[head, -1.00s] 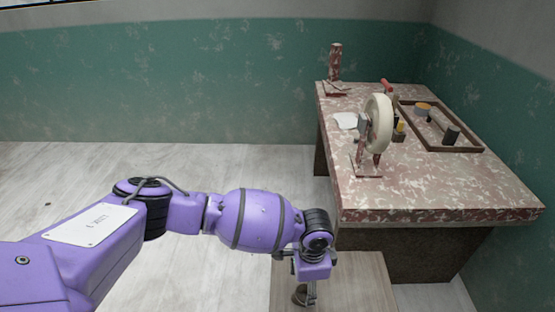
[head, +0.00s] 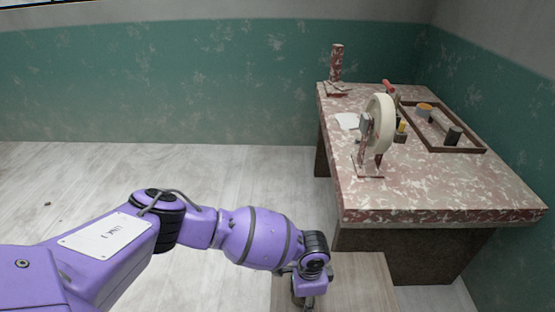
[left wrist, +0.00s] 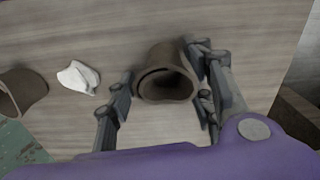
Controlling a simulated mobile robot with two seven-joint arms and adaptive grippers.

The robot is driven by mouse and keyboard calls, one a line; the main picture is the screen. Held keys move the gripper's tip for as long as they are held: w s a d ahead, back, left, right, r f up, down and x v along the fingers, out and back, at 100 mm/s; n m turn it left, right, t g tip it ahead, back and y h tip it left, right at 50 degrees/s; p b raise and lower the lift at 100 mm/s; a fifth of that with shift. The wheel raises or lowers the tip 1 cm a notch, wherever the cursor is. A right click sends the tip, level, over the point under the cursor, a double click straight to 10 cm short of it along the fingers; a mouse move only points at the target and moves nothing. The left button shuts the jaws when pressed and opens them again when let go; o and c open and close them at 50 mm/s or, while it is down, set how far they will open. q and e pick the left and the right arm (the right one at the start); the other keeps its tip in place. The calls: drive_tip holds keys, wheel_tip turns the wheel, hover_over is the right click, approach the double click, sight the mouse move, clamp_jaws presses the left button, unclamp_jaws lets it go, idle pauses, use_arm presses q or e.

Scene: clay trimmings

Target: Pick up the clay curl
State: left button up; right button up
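A brown, rolled clay curl (left wrist: 165,74) lies on a pale wooden surface (left wrist: 100,30) in the left wrist view, its open end facing the camera. My left gripper (left wrist: 168,88) is open, with one finger on each side of the curl. The right finger is close against it, and I cannot tell whether they touch. A small gap shows at the left finger. In the head view the left gripper (head: 308,302) is low over the wooden surface, mostly hidden by its own wrist, and the curl is hidden there. My right gripper is in neither view.
A crumpled white piece (left wrist: 78,77) and another brown curled piece (left wrist: 22,92) lie left of the gripper. A mottled red table (head: 440,195) stands behind, carrying a pale wheel (head: 380,123) and a framed tray (head: 470,150). Open floor (head: 90,180) is at the left.

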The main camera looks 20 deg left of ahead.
use_arm(q)
drive_tip(key=shift+r, duration=0.1)
drive_tip(key=c, duration=0.5)
drive_tip(key=shift+c, duration=0.7)
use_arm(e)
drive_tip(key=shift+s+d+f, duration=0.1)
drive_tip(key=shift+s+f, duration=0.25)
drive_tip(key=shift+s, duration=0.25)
